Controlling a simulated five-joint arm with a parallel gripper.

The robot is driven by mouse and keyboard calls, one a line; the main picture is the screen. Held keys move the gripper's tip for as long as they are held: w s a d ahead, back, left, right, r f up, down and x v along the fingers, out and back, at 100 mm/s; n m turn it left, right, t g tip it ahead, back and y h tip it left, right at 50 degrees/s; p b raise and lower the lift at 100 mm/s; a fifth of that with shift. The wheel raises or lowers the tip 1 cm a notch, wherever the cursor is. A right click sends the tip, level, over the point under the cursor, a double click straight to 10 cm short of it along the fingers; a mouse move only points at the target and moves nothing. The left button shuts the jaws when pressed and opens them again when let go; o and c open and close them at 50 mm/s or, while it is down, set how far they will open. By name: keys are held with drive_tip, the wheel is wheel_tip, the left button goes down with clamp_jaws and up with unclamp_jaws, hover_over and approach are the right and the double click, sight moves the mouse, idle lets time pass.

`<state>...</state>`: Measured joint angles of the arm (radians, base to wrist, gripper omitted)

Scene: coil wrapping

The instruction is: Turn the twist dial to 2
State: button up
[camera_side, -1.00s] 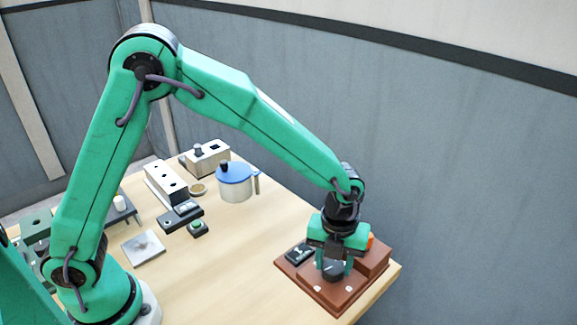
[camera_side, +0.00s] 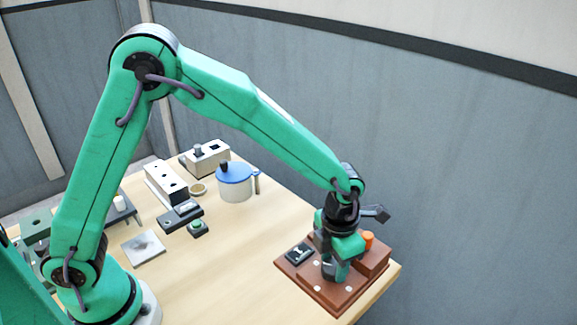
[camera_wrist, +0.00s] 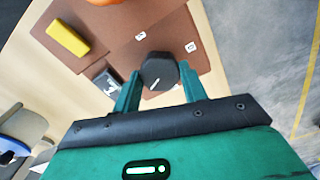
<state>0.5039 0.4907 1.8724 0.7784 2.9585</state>
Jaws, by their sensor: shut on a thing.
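The twist dial is a dark, faceted knob with a white pointer line, seen in the wrist view (camera_wrist: 158,72) on a brown board (camera_wrist: 118,25). In the side view the board (camera_side: 340,303) sits at the table's right corner, and my gripper mostly hides the dial. My gripper (camera_side: 335,272) points down over the board. In the wrist view its two green fingers (camera_wrist: 160,88) stand on either side of the dial, shut on it. White number tags (camera_wrist: 190,46) lie on the board around the dial; I cannot read them surely.
The board also carries a black switch (camera_side: 299,253), an orange knob (camera_side: 367,240) and a yellow block (camera_wrist: 67,38). A blue-lidded pot (camera_side: 235,184) and several blocks stand farther left. The table between is clear.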

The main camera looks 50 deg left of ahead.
sight(333, 266)
drive_tip(key=shift+r+m, duration=0.1)
drive_tip(key=shift+m, duration=0.3)
drive_tip(key=shift+d, duration=0.1)
drive_tip(key=o, duration=1)
drive_tip(key=shift+c, duration=0.2)
drive_tip(key=shift+r, duration=3.9)
